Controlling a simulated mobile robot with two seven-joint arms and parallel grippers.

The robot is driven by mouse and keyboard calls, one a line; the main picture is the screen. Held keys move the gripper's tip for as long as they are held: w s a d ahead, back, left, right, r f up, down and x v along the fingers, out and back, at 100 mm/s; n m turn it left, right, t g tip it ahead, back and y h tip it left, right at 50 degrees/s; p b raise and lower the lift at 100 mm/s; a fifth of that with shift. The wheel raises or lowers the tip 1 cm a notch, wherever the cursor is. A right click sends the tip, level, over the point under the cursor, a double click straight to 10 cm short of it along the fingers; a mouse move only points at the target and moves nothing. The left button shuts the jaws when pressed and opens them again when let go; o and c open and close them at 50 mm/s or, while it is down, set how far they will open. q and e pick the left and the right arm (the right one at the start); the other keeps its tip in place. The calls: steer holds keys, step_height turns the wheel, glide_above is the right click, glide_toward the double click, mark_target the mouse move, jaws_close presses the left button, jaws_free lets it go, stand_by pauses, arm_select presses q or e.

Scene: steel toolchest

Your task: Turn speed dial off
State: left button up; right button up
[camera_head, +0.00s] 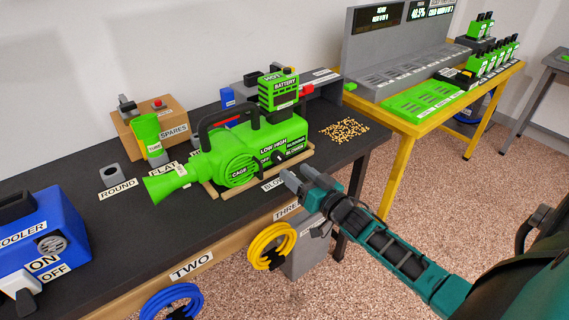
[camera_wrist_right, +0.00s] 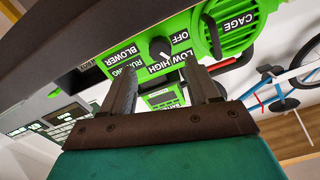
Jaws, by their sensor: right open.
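The green blower (camera_head: 215,165) lies on its cradle on the dark workbench, nozzle pointing left. Its small dark speed dial (camera_head: 279,157) sits on the side facing me. The dial (camera_wrist_right: 158,47) also shows in the right wrist view, among the labels OFF, LOW and HIGH. I cannot tell for certain which label it points at. My right gripper (camera_head: 297,174) is in front of the blower's right end, apart from it. In the wrist view its two fingers (camera_wrist_right: 158,68) are spread with nothing between them, the dial just beyond their tips. My left gripper is not in view.
A green battery block (camera_head: 279,90) stands at the blower's top right. A blue cooler (camera_head: 42,240) is at the left, and a spares box (camera_head: 150,122) stands behind. Yellow (camera_head: 271,246) and blue coiled hoses hang on the bench front. Small tan pieces (camera_head: 344,130) lie right of the blower.

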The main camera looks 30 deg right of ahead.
mark_target(281, 160)
steer(key=w, duration=0.5)
steer(key=shift+w+a, duration=0.25)
steer(key=shift+w+b, duration=0.2)
steer(key=shift+b, duration=0.1)
steer(key=shift+c, duration=0.3)
steer(key=c, duration=1)
